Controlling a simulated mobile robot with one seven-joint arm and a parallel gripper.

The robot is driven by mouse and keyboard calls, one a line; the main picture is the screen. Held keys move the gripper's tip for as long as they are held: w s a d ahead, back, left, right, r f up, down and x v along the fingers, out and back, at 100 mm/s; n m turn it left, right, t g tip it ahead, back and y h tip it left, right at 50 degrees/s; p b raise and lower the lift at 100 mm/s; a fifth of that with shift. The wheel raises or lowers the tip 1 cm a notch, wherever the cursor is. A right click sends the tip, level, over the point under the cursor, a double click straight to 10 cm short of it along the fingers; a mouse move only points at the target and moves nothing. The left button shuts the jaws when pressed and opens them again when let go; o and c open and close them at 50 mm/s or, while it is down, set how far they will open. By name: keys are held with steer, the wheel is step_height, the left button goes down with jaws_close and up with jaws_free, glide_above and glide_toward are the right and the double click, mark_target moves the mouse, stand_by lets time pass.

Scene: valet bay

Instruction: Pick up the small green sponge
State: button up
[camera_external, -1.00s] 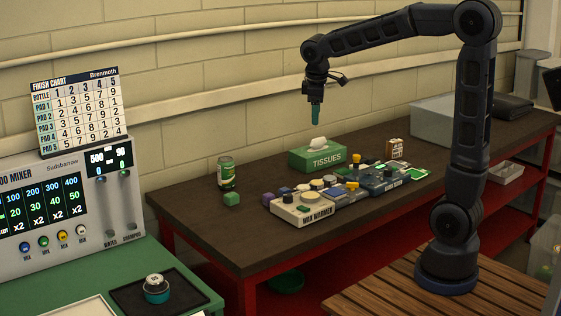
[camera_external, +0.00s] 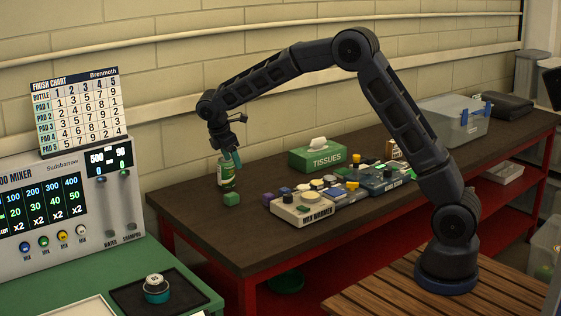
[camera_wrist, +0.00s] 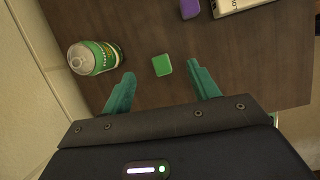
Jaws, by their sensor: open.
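The small green sponge (camera_external: 232,198) is a little block on the dark brown table, in front of a green can (camera_external: 226,176). In the wrist view the sponge (camera_wrist: 162,65) lies flat and apart from the can (camera_wrist: 95,57), which stands to its left. My gripper (camera_external: 231,160) hangs above the table, close to the can and above the sponge, and hides part of the can in the external view. In the wrist view my gripper (camera_wrist: 160,85) has its two teal fingers spread wide and empty, with the sponge seen between and just beyond the fingertips.
A purple block (camera_wrist: 189,8) and the wax warmer (camera_external: 302,211) lie right of the sponge. The table's left end is mostly bare. The brick wall runs along the back.

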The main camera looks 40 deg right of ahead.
steer(key=n, duration=0.1)
glide_toward(233, 192)
steer(key=x, duration=0.4)
steer(key=shift+d+f, duration=0.2)
steer(key=shift+f, duration=0.15)
steer(key=shift+x, duration=2.65)
steer(key=shift+s+a, duration=0.15)
steer(key=shift+s, duration=0.05)
steer(key=c, duration=1)
